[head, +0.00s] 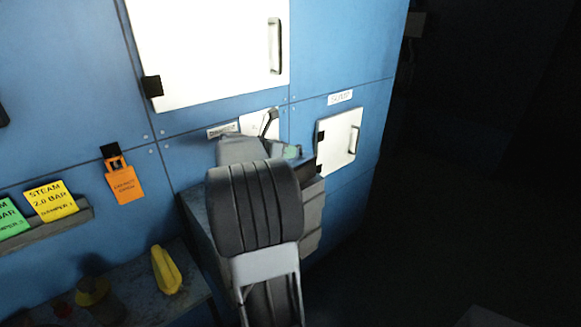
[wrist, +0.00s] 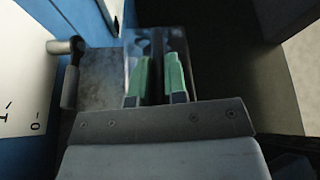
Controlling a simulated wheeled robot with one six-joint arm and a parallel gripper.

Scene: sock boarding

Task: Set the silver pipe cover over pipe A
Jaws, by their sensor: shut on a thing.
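My gripper (wrist: 158,82) shows in the wrist view with its two green finger pads on either side of a shiny, dark-reflecting piece (wrist: 157,45). It looks like the silver pipe cover, and the gripper is shut on it. In the head view my arm hides most of the gripper; a bit of green (head: 291,152) shows beside the wall. The cover cannot be made out there. I cannot pick out pipe A in either view.
A grey ledge (head: 198,212) juts from the blue wall under my arm. A lever (head: 268,122) on a white plate and a small white door (head: 340,138) are close by. A yellow object (head: 166,270) lies on the lower-left bench. The right side is dark.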

